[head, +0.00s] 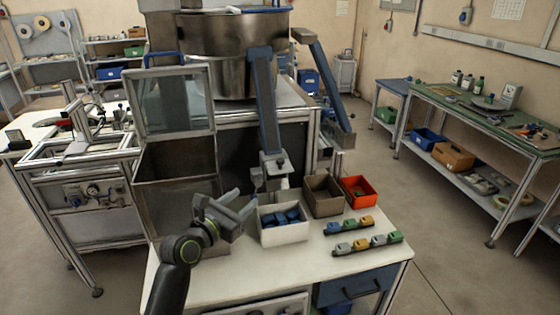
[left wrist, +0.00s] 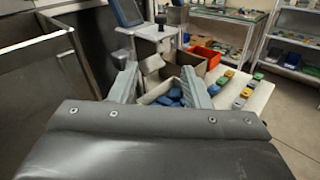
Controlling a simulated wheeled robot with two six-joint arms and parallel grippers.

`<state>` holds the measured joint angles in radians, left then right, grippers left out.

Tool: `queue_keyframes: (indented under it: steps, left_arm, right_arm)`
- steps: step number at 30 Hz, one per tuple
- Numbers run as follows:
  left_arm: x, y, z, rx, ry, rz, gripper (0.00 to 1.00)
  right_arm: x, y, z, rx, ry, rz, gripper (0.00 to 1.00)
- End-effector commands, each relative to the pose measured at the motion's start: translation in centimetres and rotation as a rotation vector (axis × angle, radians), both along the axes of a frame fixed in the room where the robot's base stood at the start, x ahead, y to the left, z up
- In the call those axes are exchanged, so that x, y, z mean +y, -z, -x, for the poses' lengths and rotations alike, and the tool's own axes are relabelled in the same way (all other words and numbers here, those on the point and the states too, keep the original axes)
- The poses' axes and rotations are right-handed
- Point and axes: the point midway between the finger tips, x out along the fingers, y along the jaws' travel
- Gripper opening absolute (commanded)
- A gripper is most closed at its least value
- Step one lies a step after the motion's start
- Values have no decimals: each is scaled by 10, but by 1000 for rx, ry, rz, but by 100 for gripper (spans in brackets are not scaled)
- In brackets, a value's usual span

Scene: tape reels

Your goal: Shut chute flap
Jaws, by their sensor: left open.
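The blue chute (head: 263,100) slopes down from the steel bowl to a grey mouth (head: 273,160) above the white worktable. A small pale plate, seemingly the chute flap (head: 282,183), hangs at this mouth; it is small, and I cannot tell how far open it is. In the left wrist view the chute mouth (left wrist: 147,31) is ahead, with a grey plate (left wrist: 153,64) below it. My left gripper (head: 243,204) is open and empty, left of the mouth and the white bin, apart from the flap. Its fingers (left wrist: 160,88) frame the bin in the wrist view. My right gripper is not in view.
A white bin (head: 284,235) with blue parts stands below the mouth. A brown bin (head: 323,196) and an orange bin (head: 359,190) stand to its right, with several coloured blocks (head: 368,243) in front. A steel hopper with a raised clear lid (head: 175,101) rises at left.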

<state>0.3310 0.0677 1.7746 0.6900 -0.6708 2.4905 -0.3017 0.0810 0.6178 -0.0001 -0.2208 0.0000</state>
Motion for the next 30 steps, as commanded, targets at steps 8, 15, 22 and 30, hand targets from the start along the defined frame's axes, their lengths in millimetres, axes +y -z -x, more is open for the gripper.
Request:
queue_keyframes:
  steps: [8, 15, 22, 30]
  left_arm:
    - [-8, -21, -15, 16, 5, 153, 43]
    - [-23, -21, -42, 17, 6, 151, 43]
    - [-39, -20, -74, 17, 6, 149, 43]
    - [-56, -20, -108, 16, 6, 148, 43]
  right_arm:
    - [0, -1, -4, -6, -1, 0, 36]
    - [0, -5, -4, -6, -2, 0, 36]
    - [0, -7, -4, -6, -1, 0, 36]
    - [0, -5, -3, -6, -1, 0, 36]
